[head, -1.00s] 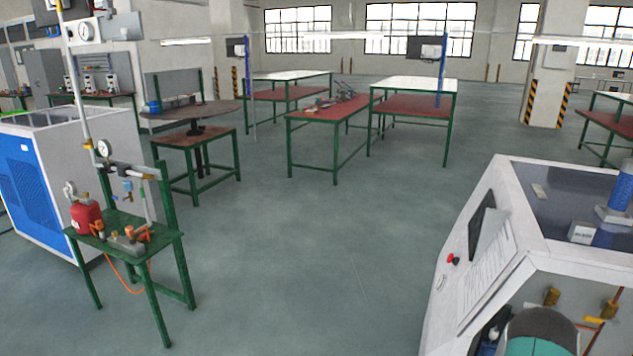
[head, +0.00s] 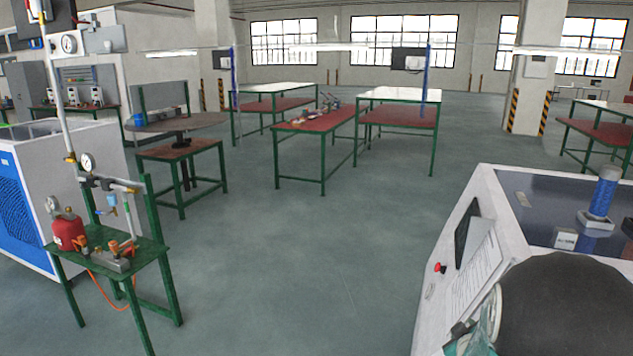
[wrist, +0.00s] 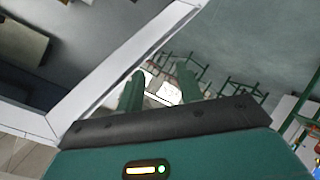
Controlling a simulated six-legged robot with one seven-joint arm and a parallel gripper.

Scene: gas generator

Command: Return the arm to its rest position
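My gripper (wrist: 160,82) shows in the wrist view, with two green fingers standing apart above its dark bar and teal body. The gap between the fingers holds nothing; floor and distant benches show through it. A part of my arm, black and teal, fills the lower right of the head view and covers part of the white cabinet (head: 508,222). The fingers do not show in the head view.
A green stand (head: 152,248) with a red canister (head: 68,232) and gauges is at left, beside a blue-and-white machine (head: 22,205). Red-topped benches (head: 315,122) stand farther back. The floor (head: 300,270) between stand and cabinet is clear. A pale frame edge (wrist: 125,55) crosses the wrist view.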

